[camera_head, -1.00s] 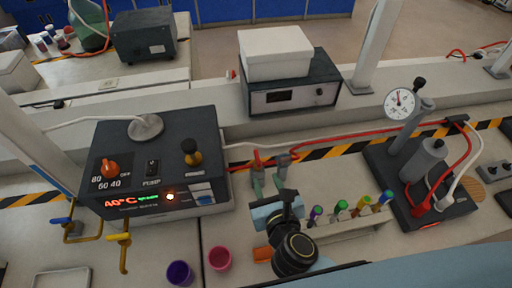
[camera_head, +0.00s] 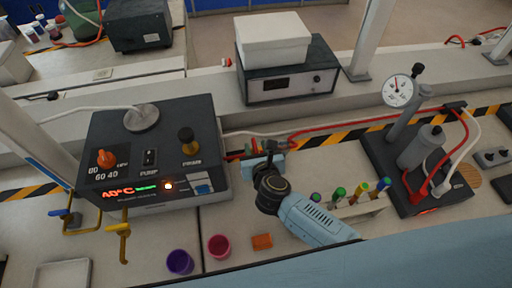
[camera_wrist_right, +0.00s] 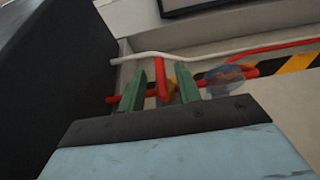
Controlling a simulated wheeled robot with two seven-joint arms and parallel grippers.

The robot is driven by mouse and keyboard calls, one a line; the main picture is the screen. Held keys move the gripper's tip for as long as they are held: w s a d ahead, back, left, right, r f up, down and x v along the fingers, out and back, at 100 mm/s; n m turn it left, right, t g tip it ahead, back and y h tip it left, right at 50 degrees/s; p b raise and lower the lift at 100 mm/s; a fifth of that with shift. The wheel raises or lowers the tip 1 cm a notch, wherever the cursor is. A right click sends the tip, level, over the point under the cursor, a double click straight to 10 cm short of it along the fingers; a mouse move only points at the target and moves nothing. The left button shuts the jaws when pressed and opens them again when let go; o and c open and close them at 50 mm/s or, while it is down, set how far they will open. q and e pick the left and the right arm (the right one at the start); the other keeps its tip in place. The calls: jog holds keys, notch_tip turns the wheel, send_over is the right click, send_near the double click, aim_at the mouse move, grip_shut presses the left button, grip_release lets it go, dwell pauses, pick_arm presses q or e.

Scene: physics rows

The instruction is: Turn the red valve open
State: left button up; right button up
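The red valve handle (camera_wrist_right: 162,78) stands upright on a red pipe in the right wrist view. In the head view its red part (camera_head: 249,149) shows beside the dark heater box, partly hidden by my right gripper. My right gripper (camera_wrist_right: 160,90) is open, with its two green fingers on either side of the red handle and visible space between them. Whether a finger touches the handle I cannot tell. In the head view my right gripper's fingertips are mostly hidden behind its own body. My left gripper is not in view.
The heater box (camera_head: 150,150) stands close on the left. A rack (camera_head: 358,204) with several coloured tubes is at right, near my right arm. Purple (camera_head: 179,262) and pink (camera_head: 219,246) cups and an orange block (camera_head: 262,241) lie in front. A grey disc (camera_wrist_right: 228,80) is right of the fingers.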

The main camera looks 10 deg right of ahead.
jog(key=shift+w+f, duration=0.1)
jog(key=shift+w, duration=0.15)
grip_shut()
jog(key=shift+d+n+y+p, duration=0.2)
jog(key=shift+n+y+p, duration=0.65)
jog(key=shift+p, duration=0.35)
jog(key=shift+n+g+y+p, duration=0.3)
jog(key=shift+n+y+p, duration=0.15)
jog(key=shift+y+p, duration=0.15)
jog(key=shift+y, duration=0.25)
grip_release()
jog(key=shift+s, duration=0.1)
